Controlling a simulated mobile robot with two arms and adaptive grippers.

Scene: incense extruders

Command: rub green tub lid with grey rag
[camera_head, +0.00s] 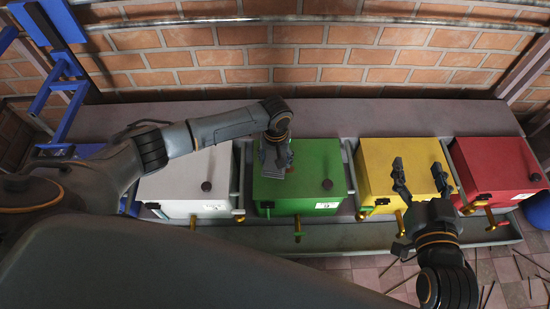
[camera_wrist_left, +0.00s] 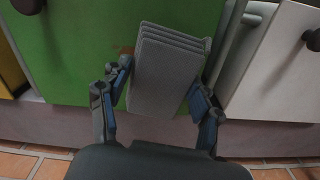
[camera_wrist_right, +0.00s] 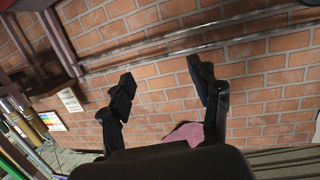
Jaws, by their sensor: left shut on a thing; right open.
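The green tub (camera_head: 322,165) stands second from the left, its lid closed with a dark knob (camera_head: 327,184). My left gripper (camera_head: 276,160) is over the left part of that lid. It is shut on the grey rag (camera_head: 273,172), a folded, layered grey pad. In the left wrist view the rag (camera_wrist_left: 168,70) sits between both fingers against the green lid (camera_wrist_left: 75,50); whether it presses on the lid is hard to tell. My right gripper (camera_head: 419,182) is open and empty, above the front of the yellow tub.
A white tub (camera_head: 180,182) stands left of the green one. A yellow tub (camera_head: 385,160) and a red tub (camera_head: 500,165) stand to the right. Brass spouts stick out in front. A brick wall (camera_head: 250,60) with metal pipes is behind. Thin sticks lie on the tiled floor at right.

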